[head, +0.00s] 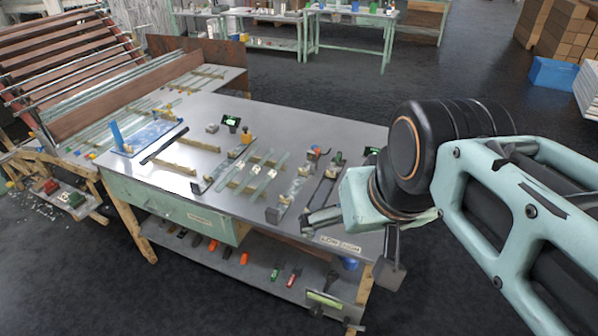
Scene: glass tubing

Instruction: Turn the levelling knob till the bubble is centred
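My gripper (348,248) is at the right front corner of the metal workbench (262,118). Its two fingers are spread wide, one reaching left over the bench edge, the other hanging down in front of it. I see nothing between them. Several long narrow fixtures lie on the bench; one has a small orange part (247,136) at its far end, another has an orange part (313,151) near the gripper. I cannot tell which part is the levelling knob. The bubble is too small to make out. The gripper and arm hide the bench's right end.
Small dark devices with green displays stand at the bench's back (231,121) and right (372,151). Glass strips (262,172) and a blue tray (150,136) lie on the bench. A lower shelf (235,262) holds coloured tools. A slatted rack (65,60) stands left.

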